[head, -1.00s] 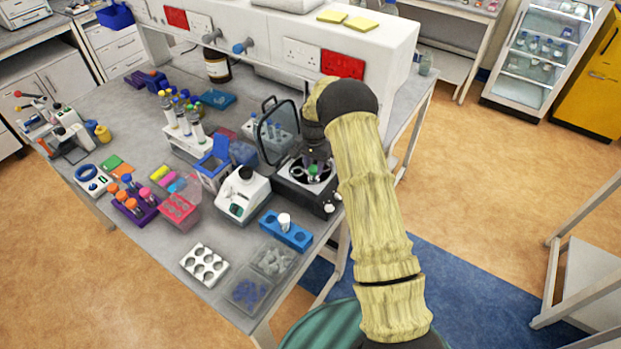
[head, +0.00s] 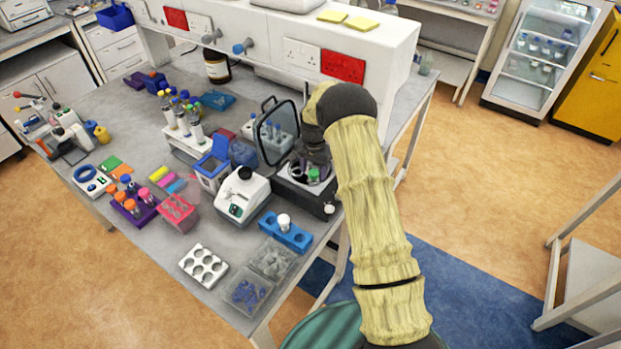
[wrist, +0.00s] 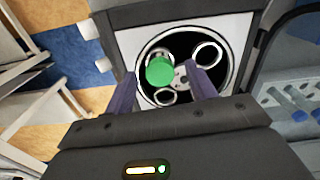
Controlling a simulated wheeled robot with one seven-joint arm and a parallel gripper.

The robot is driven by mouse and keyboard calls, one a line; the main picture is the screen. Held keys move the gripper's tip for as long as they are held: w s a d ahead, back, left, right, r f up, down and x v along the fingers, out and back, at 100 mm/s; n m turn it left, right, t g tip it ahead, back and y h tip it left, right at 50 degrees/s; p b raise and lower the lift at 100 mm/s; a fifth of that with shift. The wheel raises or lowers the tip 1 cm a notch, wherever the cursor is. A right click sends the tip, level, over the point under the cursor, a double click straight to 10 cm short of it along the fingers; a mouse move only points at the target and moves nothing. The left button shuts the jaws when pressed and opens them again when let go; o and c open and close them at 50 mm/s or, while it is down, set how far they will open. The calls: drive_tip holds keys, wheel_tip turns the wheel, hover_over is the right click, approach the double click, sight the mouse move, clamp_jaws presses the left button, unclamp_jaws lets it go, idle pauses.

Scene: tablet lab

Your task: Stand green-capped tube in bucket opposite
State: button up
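The green-capped tube shows as a round green cap (wrist: 160,71) in the wrist view, seen from above over the rotor of the open centrifuge (wrist: 226,30). In the head view the cap (head: 313,174) shows inside the centrifuge (head: 303,195). My gripper (wrist: 162,74) has its two purple fingers on either side of the cap, with a gap on each side. One pale bucket ring (wrist: 208,54) lies up and right of the cap, another (wrist: 166,97) below it. The tube's body is hidden under the cap, so I cannot tell how deep it sits.
The centrifuge's raised lid (head: 277,133) stands at its left in the head view. A blue block (head: 286,232) with a white-capped item is in front. A small white device (head: 243,196) and a white rack (head: 203,266) stand to the left. Open floor lies right of the bench.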

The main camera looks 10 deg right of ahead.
drive_tip(key=shift+r, duration=0.15)
wheel_tip(320, 180, up, 17)
drive_tip(key=b, duration=0.5)
drive_tip(key=shift+s, duration=0.1)
idle(0.5)
drive_tip(key=s+f+n+t, duration=0.2)
drive_tip(key=s+n, duration=0.6)
drive_tip(key=s, duration=2.3)
drive_tip(key=shift+s+f+t, duration=0.2)
drive_tip(key=shift+f+t, duration=0.1)
drive_tip(key=shift+f, duration=0.35)
